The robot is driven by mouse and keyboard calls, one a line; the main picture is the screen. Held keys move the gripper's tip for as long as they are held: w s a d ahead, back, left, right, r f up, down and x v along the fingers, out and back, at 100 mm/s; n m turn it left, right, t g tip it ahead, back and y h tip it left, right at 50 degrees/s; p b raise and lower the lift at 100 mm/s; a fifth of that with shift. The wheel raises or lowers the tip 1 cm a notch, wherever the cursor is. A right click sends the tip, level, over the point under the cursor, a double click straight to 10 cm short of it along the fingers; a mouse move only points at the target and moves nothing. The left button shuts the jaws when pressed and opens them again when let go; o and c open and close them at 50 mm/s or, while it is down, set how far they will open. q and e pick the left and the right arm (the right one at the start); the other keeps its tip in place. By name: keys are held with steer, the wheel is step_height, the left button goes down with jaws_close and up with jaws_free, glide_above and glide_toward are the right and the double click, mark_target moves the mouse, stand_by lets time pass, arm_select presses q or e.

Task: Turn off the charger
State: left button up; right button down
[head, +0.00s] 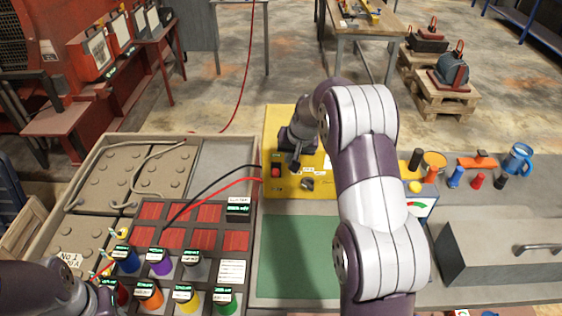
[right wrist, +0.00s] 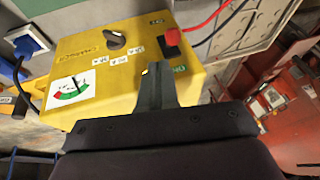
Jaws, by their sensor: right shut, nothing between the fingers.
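The charger is a yellow box (head: 270,128) on the bench in the middle of the head view. It also shows in the right wrist view (right wrist: 85,50), with a dark knob (right wrist: 115,40), a meter (right wrist: 70,90) and a red switch (right wrist: 172,36). The red switch also shows in the head view (head: 276,171). My right gripper (head: 294,164) is shut and empty over the charger's panel. In the right wrist view its fingertips (right wrist: 158,68) are close to the switch, beside a green label; contact cannot be told. My left arm shows at the lower left; its gripper is not seen.
A green mat (head: 290,255) lies clear in front. A grey toolbox (head: 490,255) and blue mug (head: 518,160) are at right.

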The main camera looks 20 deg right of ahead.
mark_target(276, 172)
steer(key=f, duration=0.1)
steer(key=w+a+f+p, duration=0.1)
steer(key=f, duration=0.1)
steer(key=w+a+f, duration=0.1)
steer(key=f, duration=0.1)
steer(key=shift+p, duration=0.4)
